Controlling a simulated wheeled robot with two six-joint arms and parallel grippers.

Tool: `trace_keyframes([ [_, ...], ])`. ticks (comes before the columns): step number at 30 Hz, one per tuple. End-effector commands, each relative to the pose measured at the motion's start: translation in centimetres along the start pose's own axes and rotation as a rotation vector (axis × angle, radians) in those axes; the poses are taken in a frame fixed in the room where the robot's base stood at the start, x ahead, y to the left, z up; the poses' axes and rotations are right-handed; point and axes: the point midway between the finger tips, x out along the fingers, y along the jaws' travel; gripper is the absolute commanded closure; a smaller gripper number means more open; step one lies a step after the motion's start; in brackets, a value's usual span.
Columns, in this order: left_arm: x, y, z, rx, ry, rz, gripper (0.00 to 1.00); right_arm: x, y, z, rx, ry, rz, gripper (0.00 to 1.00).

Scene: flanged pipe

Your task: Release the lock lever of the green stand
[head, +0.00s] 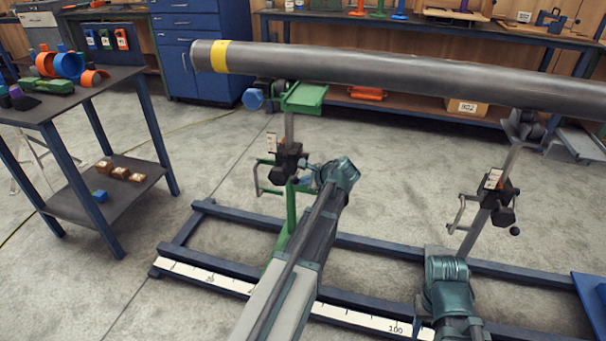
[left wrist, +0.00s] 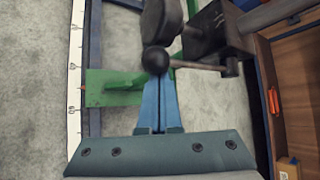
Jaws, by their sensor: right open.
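The green stand (head: 291,212) stands on the blue rail frame under the left part of the pipe (head: 360,72). Its black clamp block (head: 288,160) sits on the post and shows large in the left wrist view (left wrist: 215,32). The lock lever is a rod ending in a black ball knob (left wrist: 156,60). My left gripper (left wrist: 162,92) has its blue fingers together, with only a thin seam between them. Their tips are at the knob and rod, partly hidden; contact is unclear. In the head view my left gripper (head: 313,170) is just right of the clamp block. My right gripper's fingers do not show.
A second stand (head: 493,195) holds up the pipe on the right. The blue rail frame (head: 225,241) with a white scale lies low on the floor. A side table (head: 35,112) with coloured parts stands at left. Floor between table and frame is clear.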

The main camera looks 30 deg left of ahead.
Motion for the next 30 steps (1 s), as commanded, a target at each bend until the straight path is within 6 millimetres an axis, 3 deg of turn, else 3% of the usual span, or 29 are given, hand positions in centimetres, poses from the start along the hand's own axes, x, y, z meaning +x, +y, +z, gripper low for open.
trace_keyframes([
  [1,-0.9,-1.3,0.9,0.029,-0.003,0.036,1.0,-2.2,0.2,0.1,0.002,-0.001,0.001,0.5],
  [3,-1.4,-1.7,1.3,0.072,-0.003,0.087,1.0,-3.5,0.4,0.2,0.004,-0.001,0.0,0.5],
  [12,-2.9,-3.5,2.6,0.234,-0.003,0.279,1.0,-7.5,0.6,0.5,0.007,-0.002,-0.007,0.5],
  [21,-3.7,-4.7,3.3,0.303,-0.002,0.36,1.0,-9.4,0.8,0.6,0.007,-0.002,-0.011,0.5],
  [30,-3.9,-5.2,3.5,0.302,-0.003,0.359,1.0,-9.9,0.8,0.6,0.007,-0.002,-0.011,0.5],
])
